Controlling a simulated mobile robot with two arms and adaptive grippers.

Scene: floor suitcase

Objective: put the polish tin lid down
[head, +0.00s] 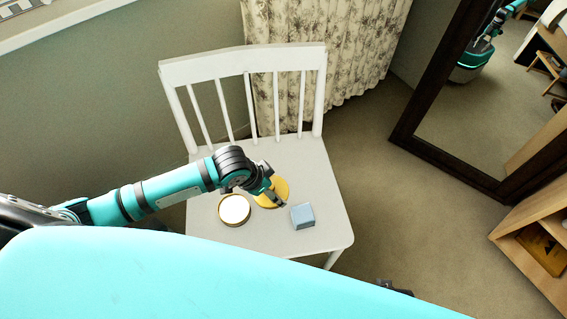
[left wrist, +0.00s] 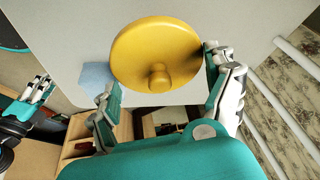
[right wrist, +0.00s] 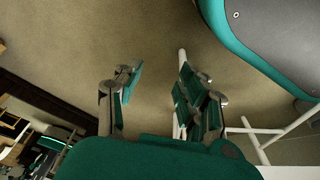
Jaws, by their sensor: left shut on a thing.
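The polish tin lid (head: 268,186) is a round yellow disc over the white chair seat. In the left wrist view the lid (left wrist: 150,45) shows a small knob facing the camera. My left gripper (head: 277,195) is shut on the lid, with its fingers at opposite sides of the rim. I cannot tell whether the lid touches the seat. The open polish tin (head: 234,209), with a pale top and a brownish-gold rim, stands on the seat to the left of the lid. My right gripper (right wrist: 162,82) is open and empty, away from the chair above the floor.
A blue-grey block (head: 303,216) sits on the seat right of the lid. The chair (head: 205,226) has a slatted back. A curtain (head: 320,50) hangs behind it. A dark-framed mirror (head: 440,150) and a wooden shelf unit (head: 530,240) stand on the right. The seat's front has free room.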

